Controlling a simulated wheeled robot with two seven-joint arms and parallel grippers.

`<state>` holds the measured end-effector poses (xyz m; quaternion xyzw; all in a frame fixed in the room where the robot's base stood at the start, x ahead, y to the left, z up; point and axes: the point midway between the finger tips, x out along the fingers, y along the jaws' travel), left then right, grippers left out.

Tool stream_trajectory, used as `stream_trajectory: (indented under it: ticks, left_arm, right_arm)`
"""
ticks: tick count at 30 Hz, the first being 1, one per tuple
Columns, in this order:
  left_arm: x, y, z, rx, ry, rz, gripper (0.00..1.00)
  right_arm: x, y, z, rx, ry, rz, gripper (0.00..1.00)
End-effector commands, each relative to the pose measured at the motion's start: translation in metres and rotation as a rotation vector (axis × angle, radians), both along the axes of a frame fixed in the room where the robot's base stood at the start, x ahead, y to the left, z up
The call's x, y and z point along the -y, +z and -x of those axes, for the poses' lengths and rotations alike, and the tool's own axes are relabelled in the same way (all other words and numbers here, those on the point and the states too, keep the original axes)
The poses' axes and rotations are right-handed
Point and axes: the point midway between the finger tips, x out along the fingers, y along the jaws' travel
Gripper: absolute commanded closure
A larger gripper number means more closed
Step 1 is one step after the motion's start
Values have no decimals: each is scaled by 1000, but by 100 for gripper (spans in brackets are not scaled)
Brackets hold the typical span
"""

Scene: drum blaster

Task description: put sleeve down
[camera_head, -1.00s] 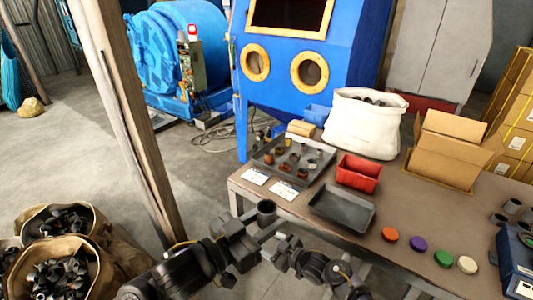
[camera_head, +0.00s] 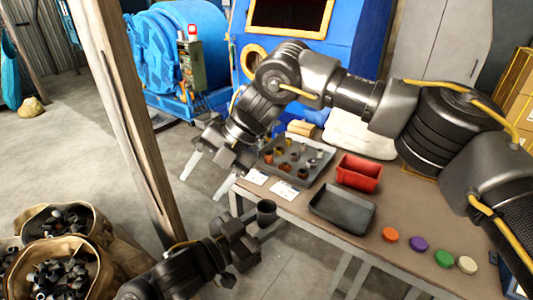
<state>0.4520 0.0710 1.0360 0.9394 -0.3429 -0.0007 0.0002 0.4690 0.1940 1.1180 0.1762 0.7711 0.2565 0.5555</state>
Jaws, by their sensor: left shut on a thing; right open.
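A dark grey, cup-like sleeve (camera_head: 266,213) is upright in the fingers of my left gripper (camera_head: 263,226), in front of the table's left front edge. The gripper is shut on it, and the sleeve looks clear of the table. My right gripper (camera_head: 203,187) is open and empty. It is left of the table corner and of the sleeve, with its two pale fingers spread and pointing down-left. The grey tray with several small parts (camera_head: 316,173) is right of the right gripper, partly behind my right arm. An empty dark tray (camera_head: 342,211) lies on the table.
A red bin (camera_head: 358,173) stands on the brown table (camera_head: 300,213). Orange, purple, green and white discs lie along the front edge. Two white cards lie left of the empty tray. A wooden post (camera_head: 125,120) and sacks of dark parts (camera_head: 55,265) are at the left.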

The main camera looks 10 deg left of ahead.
Motion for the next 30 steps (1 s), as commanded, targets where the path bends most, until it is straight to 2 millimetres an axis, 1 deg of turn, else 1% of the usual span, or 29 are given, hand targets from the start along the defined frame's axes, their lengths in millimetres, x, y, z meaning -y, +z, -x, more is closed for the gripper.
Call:
stream_trajectory:
  ticks: [1,3,9,12,15,18,23,26,30]
  left_arm:
    - [0,1,0,2,0,1,100]
    - [0,1,0,2,0,1,100]
    - [0,1,0,2,0,1,100]
    - [0,0,0,2,0,1,100]
    - [0,1,0,2,0,1,100]
    - [0,1,0,2,0,1,100]
    - [0,1,0,2,0,1,100]
    - [0,1,0,2,0,1,100]
    - [0,1,0,2,0,1,100]
  right_arm:
    - [12,10,4,59,24,78,39]
    - [30,20,8,121,43,187,39]
    - [82,52,12,258,27,449,39]
    - [102,66,12,298,2,535,39]
    - [115,76,13,322,-19,591,39]
    - [121,81,14,334,-32,619,39]
    - [124,82,14,338,-37,629,39]
    - [124,77,14,335,-35,629,39]
    - [124,60,14,334,-32,629,39]
